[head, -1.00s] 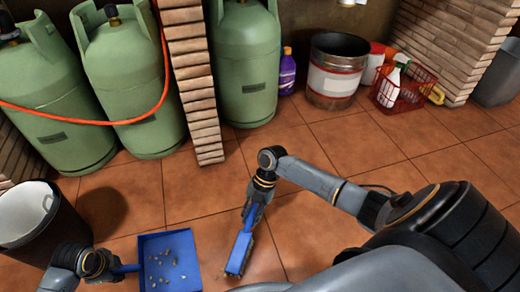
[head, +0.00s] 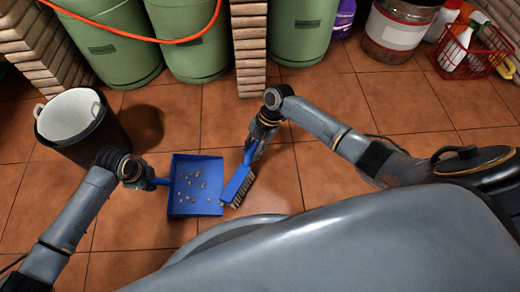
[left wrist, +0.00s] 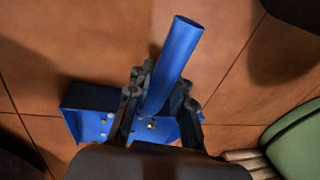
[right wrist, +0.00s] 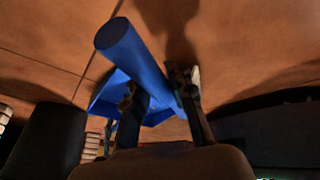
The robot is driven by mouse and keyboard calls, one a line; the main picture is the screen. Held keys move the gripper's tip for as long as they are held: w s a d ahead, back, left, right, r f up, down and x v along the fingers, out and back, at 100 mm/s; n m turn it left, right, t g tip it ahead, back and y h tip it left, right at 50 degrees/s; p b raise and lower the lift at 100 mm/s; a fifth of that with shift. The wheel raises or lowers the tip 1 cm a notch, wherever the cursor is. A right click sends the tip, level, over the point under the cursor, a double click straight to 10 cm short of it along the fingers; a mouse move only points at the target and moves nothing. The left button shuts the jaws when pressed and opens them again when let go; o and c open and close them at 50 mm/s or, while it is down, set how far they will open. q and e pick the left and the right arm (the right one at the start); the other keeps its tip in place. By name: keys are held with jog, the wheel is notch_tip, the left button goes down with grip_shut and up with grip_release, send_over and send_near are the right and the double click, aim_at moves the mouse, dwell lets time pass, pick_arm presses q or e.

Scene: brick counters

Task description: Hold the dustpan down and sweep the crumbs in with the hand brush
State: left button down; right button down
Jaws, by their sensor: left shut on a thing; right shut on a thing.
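The blue dustpan (head: 212,166) lies on the tiled floor with several small crumbs (head: 190,184) in it. My left gripper (head: 146,181) is shut on its handle, at the pan's left side; the handle (left wrist: 174,62) shows between the fingers in the left wrist view. The blue hand brush (head: 237,186), with pale bristles, is low at the pan's right edge; whether they touch I cannot tell. My right gripper (head: 254,149) is shut on the brush handle, which also shows in the right wrist view (right wrist: 130,48). I see no crumbs on the open floor.
A dark bin with a white inside (head: 70,117) stands left of the pan. Green gas cylinders (head: 190,48) and a brick pillar (head: 249,50) line the back. Floor right of the brush is clear.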

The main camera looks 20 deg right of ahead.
pick_arm(q)
jog(key=shift+d, duration=0.15)
pick_arm(e)
jog(key=a, duration=0.2)
jog(key=w+a, duration=0.1)
jog(key=a, duration=0.1)
jog(key=w+a, duration=0.1)
jog(key=a, duration=0.1)
jog(key=shift+w+a+r, duration=0.15)
jog(key=shift+a, duration=0.25)
jog(key=shift+s+d+r, duration=0.2)
jog(key=shift+d+r, duration=0.5)
jog(key=shift+r, duration=0.05)
jog(key=shift+s+d+r, duration=0.2)
jog(key=shift+d+r, duration=0.3)
jog(key=shift+r, duration=0.3)
jog(key=shift+s+d+r, duration=0.2)
jog(key=shift+d+r, duration=0.3)
jog(key=shift+r, duration=0.25)
pick_arm(q)
jog(key=c, duration=1.1)
grip_release()
jog(key=r, duration=0.4)
jog(key=s+r, duration=0.1)
jog(key=r, duration=0.3)
jog(key=s+r, duration=0.1)
jog(key=r, duration=0.2)
jog(key=shift+s+a+r, duration=0.15)
jog(key=shift+a+r, duration=0.25)
